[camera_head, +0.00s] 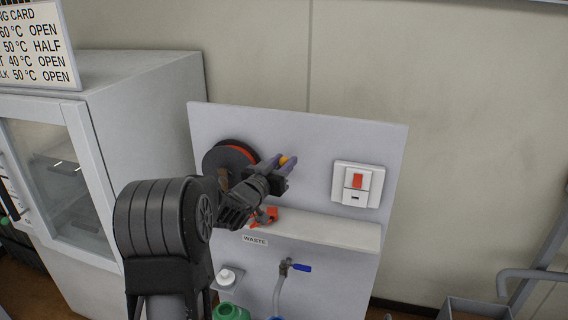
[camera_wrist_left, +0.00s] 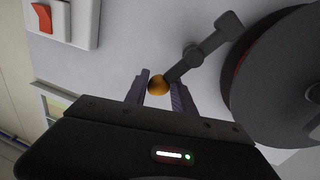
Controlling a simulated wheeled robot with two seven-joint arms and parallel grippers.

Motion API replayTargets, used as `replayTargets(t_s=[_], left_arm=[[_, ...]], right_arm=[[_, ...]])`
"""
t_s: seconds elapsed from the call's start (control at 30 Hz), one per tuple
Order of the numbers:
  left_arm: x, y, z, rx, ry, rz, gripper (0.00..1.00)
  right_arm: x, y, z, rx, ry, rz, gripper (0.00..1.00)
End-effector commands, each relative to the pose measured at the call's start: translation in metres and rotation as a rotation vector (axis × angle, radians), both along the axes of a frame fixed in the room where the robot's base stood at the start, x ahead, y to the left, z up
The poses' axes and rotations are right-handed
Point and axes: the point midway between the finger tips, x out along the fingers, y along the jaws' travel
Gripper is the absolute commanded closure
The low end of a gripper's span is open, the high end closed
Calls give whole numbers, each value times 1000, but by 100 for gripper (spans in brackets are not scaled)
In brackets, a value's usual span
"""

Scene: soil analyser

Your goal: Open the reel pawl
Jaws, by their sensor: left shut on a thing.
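The reel (camera_head: 228,160) is a dark disc with a red inner band on the upright grey panel; in the left wrist view it fills the right side (camera_wrist_left: 285,75). The reel pawl (camera_wrist_left: 207,45) is a dark grey lever beside the reel, with an orange ball knob (camera_wrist_left: 158,86) at its end. My left gripper (camera_head: 286,164) is shut on that knob, one finger on each side of it. The knob also shows between the fingertips in the head view (camera_head: 284,160). My wrist hides the rest of the pawl there. My right gripper is not in view.
A white switch box (camera_head: 343,187) with a red rocker is right of the gripper. Below are a shelf (camera_head: 335,229), an orange-red object (camera_head: 267,215), a blue-handled tap (camera_head: 300,268) and a green bottle (camera_head: 230,312). A glass-doored cabinet (camera_head: 150,110) stands left.

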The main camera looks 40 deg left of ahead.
Motion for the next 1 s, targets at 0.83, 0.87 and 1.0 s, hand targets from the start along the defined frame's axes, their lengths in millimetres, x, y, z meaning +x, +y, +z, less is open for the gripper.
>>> replayTargets(t_s=[0.83,0.87,1.0], left_arm=[[0,-3,-5,-78,-19,-12,100],[0,-2,-5,-92,-23,-12,100],[-2,3,-4,-172,-52,-10,100]], right_arm=[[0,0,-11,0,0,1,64],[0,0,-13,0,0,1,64],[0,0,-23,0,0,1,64]])
